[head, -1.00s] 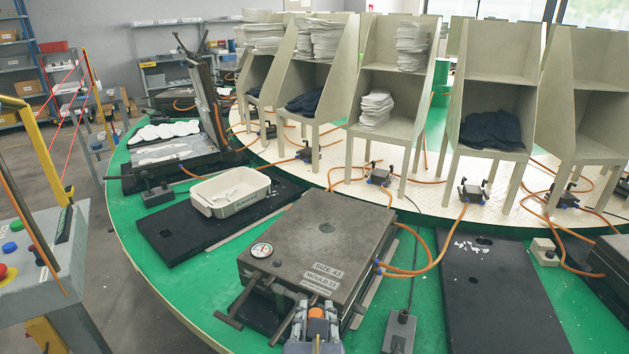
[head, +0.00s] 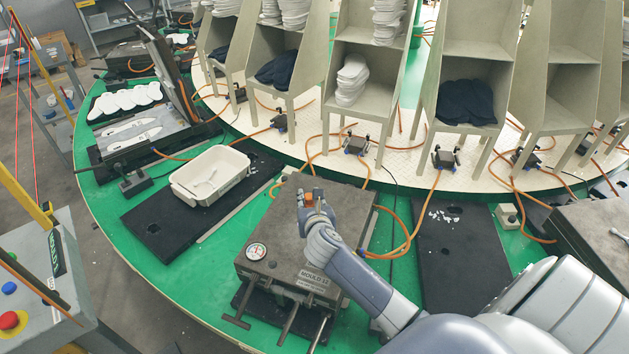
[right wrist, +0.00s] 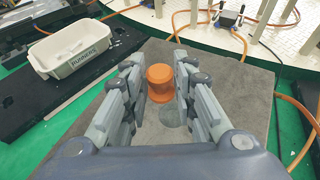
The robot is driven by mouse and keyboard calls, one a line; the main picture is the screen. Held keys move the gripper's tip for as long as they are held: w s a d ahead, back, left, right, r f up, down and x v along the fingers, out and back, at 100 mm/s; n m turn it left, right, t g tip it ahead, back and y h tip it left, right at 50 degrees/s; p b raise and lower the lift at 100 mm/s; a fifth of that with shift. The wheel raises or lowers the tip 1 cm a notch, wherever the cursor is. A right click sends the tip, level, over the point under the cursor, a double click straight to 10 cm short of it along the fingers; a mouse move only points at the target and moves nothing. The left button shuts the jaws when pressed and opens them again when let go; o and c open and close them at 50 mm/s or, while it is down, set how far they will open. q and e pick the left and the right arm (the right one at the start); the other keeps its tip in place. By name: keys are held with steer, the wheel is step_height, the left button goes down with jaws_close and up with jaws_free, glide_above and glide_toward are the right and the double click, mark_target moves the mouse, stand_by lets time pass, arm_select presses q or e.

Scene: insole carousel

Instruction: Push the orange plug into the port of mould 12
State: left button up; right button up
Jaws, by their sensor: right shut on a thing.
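The orange plug (right wrist: 160,82) is between the fingers of my right gripper (right wrist: 160,88), which is shut on it. In the head view the plug (head: 309,197) shows as a small orange spot at the fingertips of the right gripper (head: 316,212). Both are over the top of the closed grey mould (head: 275,222). I cannot make out the port, nor whether the plug touches the mould. My left gripper is not in view.
A white bin (head: 210,176) stands on a black mat left of the mould. An orange hose (head: 409,232) loops at the mould's right. A black plate (head: 460,245) lies farther right. Shelf units (head: 358,75) stand behind on the light inner disc.

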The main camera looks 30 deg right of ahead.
steer(key=shift+w+d, duration=0.25)
steer(key=shift+d, duration=0.6)
steer(key=shift+r+p, duration=0.15)
steer(key=shift+p, duration=0.45)
steer(key=shift+s+f+b, duration=0.1)
steer(key=shift+f+b, duration=0.5)
steer(key=shift+f, duration=0.2)
arm_select(q)
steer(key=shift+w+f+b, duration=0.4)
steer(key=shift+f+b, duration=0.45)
steer(key=shift+b, duration=0.25)
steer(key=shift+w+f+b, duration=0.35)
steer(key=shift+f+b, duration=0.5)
steer(key=shift+b, duration=0.2)
arm_select(e)
steer(key=shift+f, duration=3.15)
steer(key=o, duration=1.1)
